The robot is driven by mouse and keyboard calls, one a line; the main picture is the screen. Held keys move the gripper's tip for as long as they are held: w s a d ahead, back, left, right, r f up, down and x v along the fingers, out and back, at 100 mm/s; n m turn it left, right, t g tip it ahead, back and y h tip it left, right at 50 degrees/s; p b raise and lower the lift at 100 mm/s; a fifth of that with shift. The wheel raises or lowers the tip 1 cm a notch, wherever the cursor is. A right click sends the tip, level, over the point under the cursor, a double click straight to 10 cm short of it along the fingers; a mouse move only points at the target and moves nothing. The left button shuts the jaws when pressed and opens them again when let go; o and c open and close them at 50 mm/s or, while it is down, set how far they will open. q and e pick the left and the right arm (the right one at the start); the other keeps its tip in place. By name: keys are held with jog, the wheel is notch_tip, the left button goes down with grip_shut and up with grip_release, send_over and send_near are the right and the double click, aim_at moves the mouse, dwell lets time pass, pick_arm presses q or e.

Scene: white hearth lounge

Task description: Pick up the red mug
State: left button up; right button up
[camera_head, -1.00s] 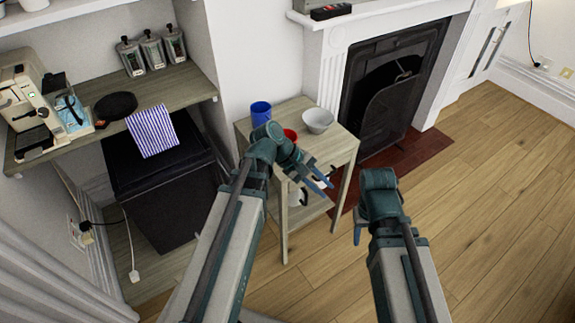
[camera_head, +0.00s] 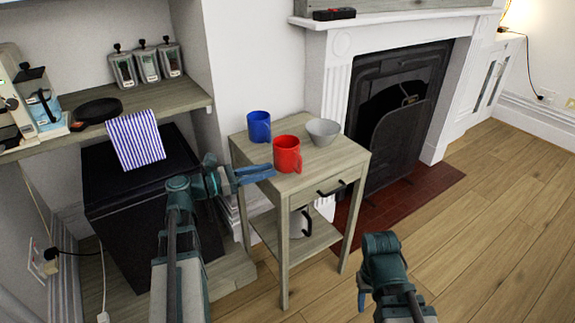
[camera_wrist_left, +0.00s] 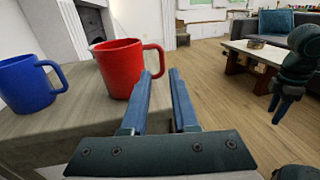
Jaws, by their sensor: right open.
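The red mug (camera_head: 287,154) stands upright on the small wooden side table (camera_head: 318,172), near its front left part, with its handle to the right. In the left wrist view the red mug (camera_wrist_left: 119,68) is just left of my fingers, its handle close beyond the left fingertip. My left gripper (camera_head: 272,172) is at the table's left edge, left of the mug; its fingers (camera_wrist_left: 162,75) are apart with nothing between them. My right gripper (camera_head: 361,302) is low on the right, away from the table, open; its fingers also show in the left wrist view (camera_wrist_left: 284,106).
A blue mug (camera_head: 259,127) stands behind the red one, and a grey bowl (camera_head: 323,131) to its right. A white container (camera_head: 298,222) is on the lower shelf. A dark fireplace (camera_head: 395,110) is to the right. The wooden floor at right is clear.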

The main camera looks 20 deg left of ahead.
aim_at(290, 158)
pick_arm(q)
jog(key=x, duration=0.8)
jog(key=shift+w+d, duration=0.2)
jog(key=shift+d, duration=0.1)
jog(key=shift+w+d+f, duration=0.15)
jog(key=shift+w+d, duration=0.15)
jog(key=shift+d, duration=0.15)
jog(key=x, duration=0.4)
jog(key=shift+f+b, duration=0.2)
jog(key=shift+b, duration=0.15)
grip_shut()
dwell(0.5)
